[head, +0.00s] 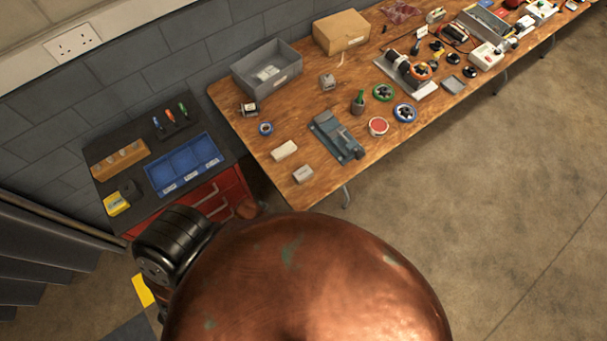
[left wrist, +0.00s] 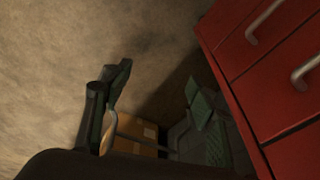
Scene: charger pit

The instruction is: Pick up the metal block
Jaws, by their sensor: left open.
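A small grey block (head: 303,174), which looks like the metal block, lies on the near left end of the wooden bench in the head view. Another small grey piece (head: 327,82) stands further back by the grey bin; I cannot tell its material. My left gripper (left wrist: 158,78) shows in the left wrist view, with its two dark green fingers spread apart and nothing between them. It is beside the red drawer cabinet (left wrist: 270,75), over the floor and apart from the block. The block is not in the wrist view. My right gripper is not in view.
The wooden bench (head: 262,160) also holds a pale block (head: 284,150), a blue-grey vise (head: 338,137), a red-topped tin (head: 378,126) and a grey bin (head: 267,70). A blue tray (head: 184,165) sits on the cabinet. Open floor (head: 480,200) lies right of the bench.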

